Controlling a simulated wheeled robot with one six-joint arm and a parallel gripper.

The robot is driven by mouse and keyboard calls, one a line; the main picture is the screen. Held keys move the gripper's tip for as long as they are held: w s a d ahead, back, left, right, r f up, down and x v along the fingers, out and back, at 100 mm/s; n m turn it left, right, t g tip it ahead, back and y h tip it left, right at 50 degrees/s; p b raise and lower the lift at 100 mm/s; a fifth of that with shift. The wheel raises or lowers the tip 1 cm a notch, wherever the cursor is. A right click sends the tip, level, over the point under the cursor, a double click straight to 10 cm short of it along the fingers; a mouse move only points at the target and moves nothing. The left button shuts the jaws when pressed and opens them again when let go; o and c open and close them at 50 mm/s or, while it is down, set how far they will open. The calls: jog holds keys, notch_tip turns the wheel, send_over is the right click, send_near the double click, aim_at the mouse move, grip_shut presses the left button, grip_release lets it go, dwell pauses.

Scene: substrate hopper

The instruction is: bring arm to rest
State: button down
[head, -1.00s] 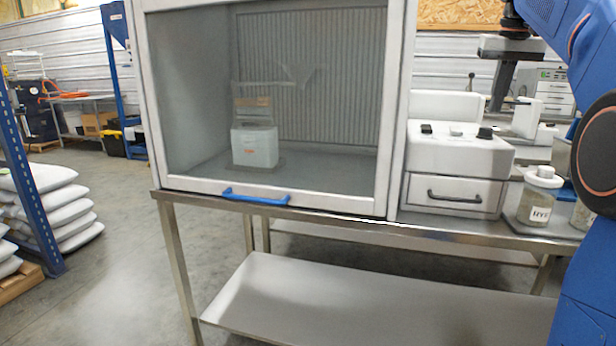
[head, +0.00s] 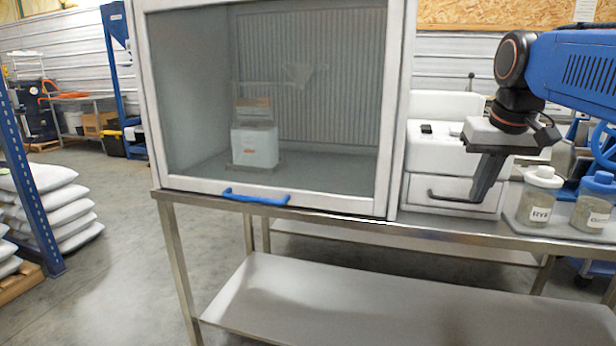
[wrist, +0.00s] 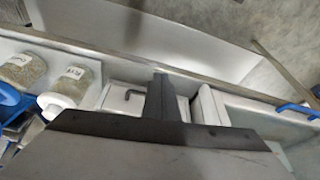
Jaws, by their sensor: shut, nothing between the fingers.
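My blue arm reaches in from the right in the head view. My gripper (head: 478,198) hangs from it, pointing down, in front of the white unit with a drawer (head: 452,194) on the steel table. Its dark fingers are together and hold nothing. In the wrist view my gripper (wrist: 160,78) also shows shut, with the drawer and its dark handle beyond the fingers. I cannot tell how far the fingertips are from the drawer.
A glass-fronted cabinet (head: 395,130) with a blue handle (head: 256,197) stands left on the steel table (head: 440,230). Two labelled jars, one white-lidded (head: 540,200) and one blue-lidded (head: 593,205), stand right of my gripper. Stacked sacks (head: 50,205) lie at the far left.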

jog(key=s+a+f, duration=0.2)
jog(key=s+f, duration=0.7)
jog(key=f, duration=0.3)
jog(key=s+a+f+n+t, duration=0.1)
jog(key=s+a+f, duration=0.2)
jog(key=s+f, duration=0.6)
notch_tip(320, 180, down, 4)
jog(key=shift+a+r+y, duration=0.1)
jog(key=shift+a+y, duration=0.05)
jog(key=shift+y, duration=0.15)
dwell(0.4)
